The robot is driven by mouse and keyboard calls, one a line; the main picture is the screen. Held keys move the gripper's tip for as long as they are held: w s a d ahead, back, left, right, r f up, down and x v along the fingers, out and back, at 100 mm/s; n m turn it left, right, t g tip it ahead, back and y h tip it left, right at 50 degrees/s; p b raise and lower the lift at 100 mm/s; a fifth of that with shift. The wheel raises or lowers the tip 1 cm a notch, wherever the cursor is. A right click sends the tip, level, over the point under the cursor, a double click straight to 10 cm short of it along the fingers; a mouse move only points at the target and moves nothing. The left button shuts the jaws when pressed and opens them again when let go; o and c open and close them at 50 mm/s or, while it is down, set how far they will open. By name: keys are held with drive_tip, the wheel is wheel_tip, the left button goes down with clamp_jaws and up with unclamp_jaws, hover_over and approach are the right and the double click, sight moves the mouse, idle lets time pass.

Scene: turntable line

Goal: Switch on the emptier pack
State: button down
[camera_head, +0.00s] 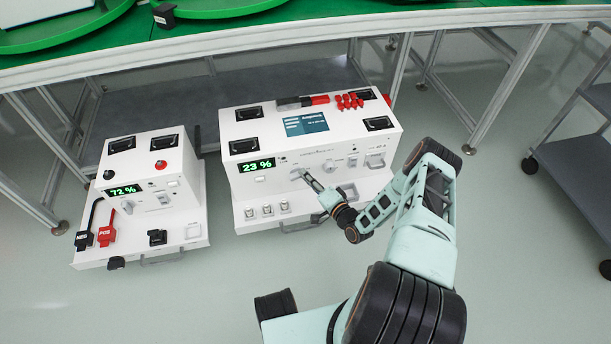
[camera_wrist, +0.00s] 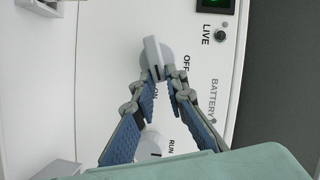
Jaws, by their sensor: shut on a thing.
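The right-hand white pack (camera_head: 318,150) shows 23 % on its green display (camera_head: 257,165). The left-hand white pack (camera_head: 150,172) shows 72 % on its display (camera_head: 124,190). My gripper (camera_head: 308,180) is at the front panel of the 23 % pack, below and right of its display. In the wrist view, my gripper (camera_wrist: 158,78) is shut on the pale rotary battery switch (camera_wrist: 151,56), one finger on each side of its handle. OFF and ON are printed beside the switch. I cannot tell which mark the handle points to. The small LIVE lamp (camera_wrist: 220,36) looks unlit.
A second pale knob (camera_wrist: 153,146) near the RUN label lies between my fingers' bases in the wrist view. A green-topped table (camera_head: 300,31) stands behind the packs. A grey shelf cart (camera_head: 575,150) is at the right.

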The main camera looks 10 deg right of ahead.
drive_tip(key=shift+d+f+m+t+y, duration=0.1)
drive_tip(key=shift+f+m+t+y, duration=0.15)
drive_tip(key=shift+m, duration=0.55)
drive_tip(key=shift+f+m+t+y, duration=0.2)
drive_tip(key=shift+m+t, duration=0.15)
drive_tip(key=shift+m, duration=0.45)
drive_tip(key=shift+w, duration=0.1)
drive_tip(key=c, duration=1.9)
unclamp_jaws()
drive_tip(key=shift+c, duration=0.2)
drive_tip(key=v, duration=0.7)
drive_tip(key=shift+s, duration=0.25)
